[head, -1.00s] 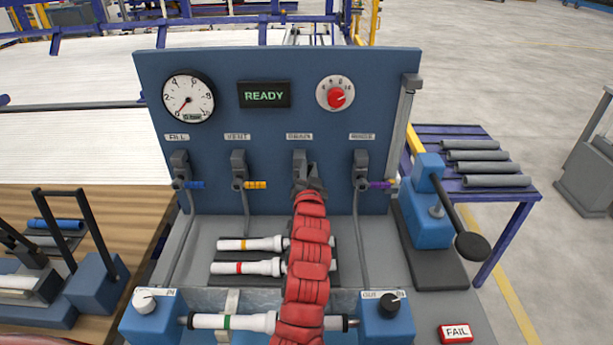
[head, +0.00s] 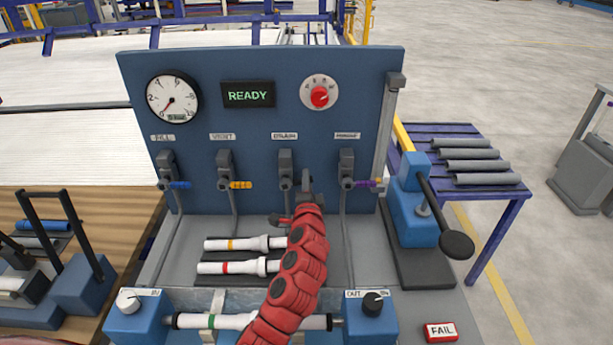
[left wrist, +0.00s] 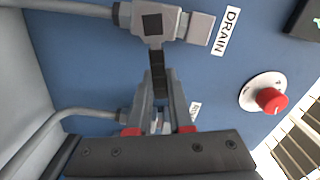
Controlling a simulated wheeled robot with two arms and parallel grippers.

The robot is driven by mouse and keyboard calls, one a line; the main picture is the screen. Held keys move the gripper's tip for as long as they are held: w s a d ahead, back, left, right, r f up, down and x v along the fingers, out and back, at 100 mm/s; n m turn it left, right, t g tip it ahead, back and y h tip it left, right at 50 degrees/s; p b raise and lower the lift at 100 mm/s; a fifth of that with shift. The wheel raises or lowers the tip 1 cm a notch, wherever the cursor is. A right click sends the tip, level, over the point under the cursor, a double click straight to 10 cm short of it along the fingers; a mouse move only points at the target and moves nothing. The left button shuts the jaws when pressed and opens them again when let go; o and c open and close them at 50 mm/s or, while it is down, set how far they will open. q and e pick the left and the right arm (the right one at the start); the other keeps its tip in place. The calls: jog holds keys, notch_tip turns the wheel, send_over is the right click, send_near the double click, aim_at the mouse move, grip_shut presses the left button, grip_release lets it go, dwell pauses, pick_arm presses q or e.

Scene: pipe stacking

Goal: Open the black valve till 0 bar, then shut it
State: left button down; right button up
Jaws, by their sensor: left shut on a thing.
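The drain valve (head: 286,170) is on the blue panel, third from left, under its DRAIN label. Its black lever (left wrist: 157,65) points down from the valve body (left wrist: 155,22) in the left wrist view, which is rightward on the panel. My left gripper (left wrist: 160,98) is shut on this lever. In the head view the gripper (head: 304,190) sits just right of the valve, partly hiding the lever. The pressure gauge (head: 172,98) at the panel's upper left has its red needle toward the low end, near 0. My right gripper is not in view.
A display (head: 248,95) reads READY. A red knob (head: 319,97) is at the panel's upper right. Valves with blue, yellow and purple levers flank the drain valve. White pipes (head: 240,243) lie below, and a lever press (head: 412,215) stands at right.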

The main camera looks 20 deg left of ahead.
pick_arm(q)
jog(key=shift+d+f+m, duration=0.15)
jog(key=shift+f+m, duration=0.7)
jog(key=shift+m, duration=0.65)
jog(key=c, duration=0.8)
grip_release()
jog(key=shift+w, duration=0.1)
jog(key=b+v, duration=0.1)
jog(key=v, duration=1.6)
jog(key=shift+s+b, duration=0.25)
jog(key=shift+b, duration=0.15)
